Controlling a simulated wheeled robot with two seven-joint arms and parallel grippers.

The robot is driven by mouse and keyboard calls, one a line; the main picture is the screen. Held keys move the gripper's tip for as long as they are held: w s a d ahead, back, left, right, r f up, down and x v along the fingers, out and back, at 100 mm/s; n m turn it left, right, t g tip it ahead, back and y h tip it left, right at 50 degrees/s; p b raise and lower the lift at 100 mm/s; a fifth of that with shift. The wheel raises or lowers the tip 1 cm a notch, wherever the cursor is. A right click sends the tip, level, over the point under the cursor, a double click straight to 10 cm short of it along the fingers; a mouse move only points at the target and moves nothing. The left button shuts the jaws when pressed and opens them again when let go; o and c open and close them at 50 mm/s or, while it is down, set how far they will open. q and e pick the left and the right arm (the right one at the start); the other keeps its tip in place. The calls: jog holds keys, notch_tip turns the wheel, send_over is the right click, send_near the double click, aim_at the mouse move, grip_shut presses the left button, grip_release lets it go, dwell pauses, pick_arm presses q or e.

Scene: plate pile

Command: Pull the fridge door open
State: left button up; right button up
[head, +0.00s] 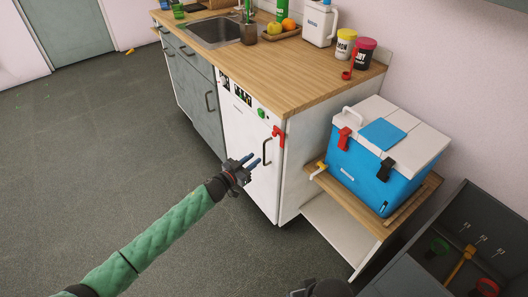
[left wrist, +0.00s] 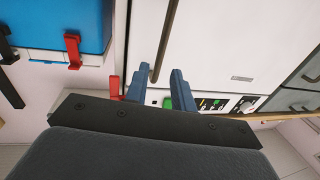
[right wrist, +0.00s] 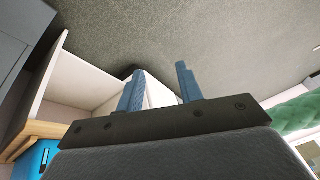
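The fridge (head: 250,125) is a white cabinet under the wooden counter, its door shut. A dark vertical handle (head: 266,152) is on the door's right side, with a red latch-like piece (head: 278,135) above it. My left gripper (head: 252,159) is open, just in front of the door beside the handle. In the left wrist view the handle (left wrist: 166,38) runs into the gap between the open fingers (left wrist: 157,85), which do not close on it. My right gripper (right wrist: 160,85) is open and empty, pointing toward the floor and low white shelf; only part of it shows in the head view.
A blue cooler (head: 375,165) stands on a low wooden-topped shelf (head: 335,195) right of the fridge. A dark open tool cabinet (head: 400,280) is at bottom right. Grey drawers (head: 195,90) adjoin the fridge on the left. The floor (head: 110,150) before the door is clear.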

pick_arm(q)
send_over(264, 165)
jog(key=shift+w+p, duration=0.3)
jog(key=shift+p, duration=0.1)
jog(key=shift+c, duration=0.5)
grip_shut()
